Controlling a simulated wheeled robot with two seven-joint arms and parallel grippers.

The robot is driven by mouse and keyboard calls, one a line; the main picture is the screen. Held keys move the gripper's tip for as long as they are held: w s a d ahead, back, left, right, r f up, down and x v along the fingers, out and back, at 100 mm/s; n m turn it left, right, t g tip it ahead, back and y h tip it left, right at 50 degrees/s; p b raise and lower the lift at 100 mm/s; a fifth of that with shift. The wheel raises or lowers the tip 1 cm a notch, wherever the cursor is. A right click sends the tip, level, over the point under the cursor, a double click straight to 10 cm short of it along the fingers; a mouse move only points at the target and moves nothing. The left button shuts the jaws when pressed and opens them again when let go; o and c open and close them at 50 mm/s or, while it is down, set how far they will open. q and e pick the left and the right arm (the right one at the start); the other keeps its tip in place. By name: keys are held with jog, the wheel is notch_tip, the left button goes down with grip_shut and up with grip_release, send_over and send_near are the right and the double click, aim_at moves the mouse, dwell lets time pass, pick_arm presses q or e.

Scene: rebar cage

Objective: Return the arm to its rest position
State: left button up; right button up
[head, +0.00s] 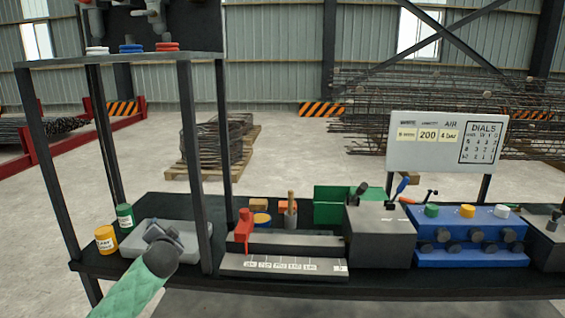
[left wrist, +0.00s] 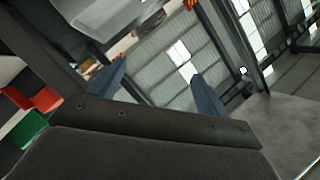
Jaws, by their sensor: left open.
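My left arm with its green sleeve comes in from the lower left of the head view. My left gripper (head: 160,233) is over the grey tray (head: 192,238) at the left end of the dark bench. In the left wrist view its two blue fingers (left wrist: 158,72) stand wide apart with nothing between them, so it is open and empty. From the head view I cannot tell whether it touches the tray. My right gripper is not in view.
A dark frame post (head: 194,170) stands just right of my left gripper. A yellow can (head: 105,240) and a green can (head: 125,217) stand to its left. A grey stepped block (head: 285,262), a green bin (head: 330,205) and a blue valve box (head: 470,240) fill the bench rightward.

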pick_arm(q)
jog(key=s+d+f+n+g+h, duration=0.15)
jog(key=s+d+f, duration=0.35)
jog(key=f, duration=0.5)
jog(key=s+d+f+g+h, duration=0.1)
jog(key=s+d+f+g, duration=0.2)
jog(key=s+f, duration=0.6)
jog(key=s+d+f+n+g+h, duration=0.1)
jog(key=s+d+f+g+h, duration=0.25)
jog(key=f, duration=0.75)
jog(key=s+d+f+g, duration=0.1)
jog(key=s+d+f, duration=0.1)
jog(key=s+f, duration=0.4)
jog(key=s+d+f+n+g, duration=0.1)
jog(key=s+f, duration=0.6)
jog(key=s, duration=0.9)
jog(key=s+d+f+n+g, duration=0.1)
jog(key=s+d+f, duration=0.4)
jog(key=s, duration=0.6)
notch_tip(320, 180, down, 2)
jog(key=shift+s+g, duration=0.3)
jog(key=shift+g, duration=0.6)
jog(key=shift+w, duration=0.1)
